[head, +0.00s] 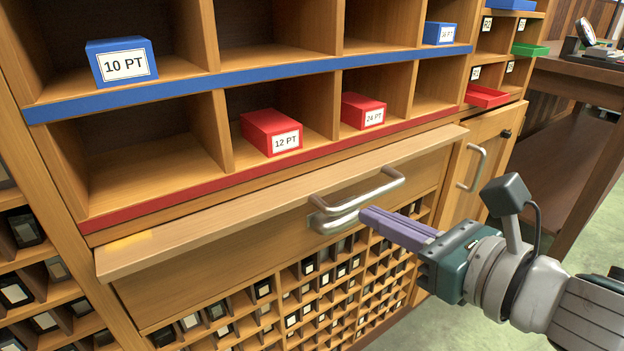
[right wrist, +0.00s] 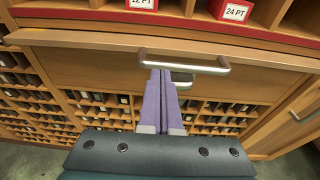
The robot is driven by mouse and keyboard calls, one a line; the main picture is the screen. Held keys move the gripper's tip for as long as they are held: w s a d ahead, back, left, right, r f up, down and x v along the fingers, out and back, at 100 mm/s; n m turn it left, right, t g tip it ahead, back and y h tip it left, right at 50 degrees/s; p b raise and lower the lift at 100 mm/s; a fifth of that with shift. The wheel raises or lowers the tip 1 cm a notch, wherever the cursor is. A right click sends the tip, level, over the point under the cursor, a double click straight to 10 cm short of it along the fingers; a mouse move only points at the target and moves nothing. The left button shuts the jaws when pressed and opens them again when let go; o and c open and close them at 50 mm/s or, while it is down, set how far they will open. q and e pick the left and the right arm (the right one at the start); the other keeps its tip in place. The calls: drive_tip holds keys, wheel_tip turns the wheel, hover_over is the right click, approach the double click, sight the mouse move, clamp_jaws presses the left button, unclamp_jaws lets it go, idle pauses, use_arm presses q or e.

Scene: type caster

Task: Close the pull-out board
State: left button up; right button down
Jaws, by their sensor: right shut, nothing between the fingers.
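The pull-out board (head: 230,225) is a wooden slab below the red-edged shelf, and its front edge sticks out past the shelf front. A curved metal bar handle (head: 355,197) shows at its front, and also in the right wrist view (right wrist: 205,66). My right gripper (head: 366,213) is shut and empty, with its purple fingers pointing at the handle. In the right wrist view the fingertips (right wrist: 160,74) overlap the handle's left part; I cannot tell whether they touch it. My left gripper is not in view.
Cubbies above hold a blue box (head: 122,62) and red boxes (head: 271,132). Below are small pigeonholes (head: 320,290) with dark blocks. A cabinet door with a metal handle (head: 472,167) is at right, by a dark wooden table (head: 580,75). Green floor is free at lower right.

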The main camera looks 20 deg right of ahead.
sight(352, 201)
drive_tip(key=shift+x, duration=0.85)
drive_tip(key=shift+w, duration=0.15)
drive_tip(key=x, duration=0.1)
drive_tip(key=b+x, duration=0.1)
drive_tip(key=x, duration=0.1)
drive_tip(key=b+x, duration=0.1)
drive_tip(key=shift+w+a+r, duration=0.2)
drive_tip(key=shift+w+r, duration=0.1)
drive_tip(key=shift+w, duration=0.1)
drive_tip(key=shift+s+d, duration=0.1)
drive_tip(key=shift+f, duration=0.1)
drive_tip(key=shift+d, duration=0.1)
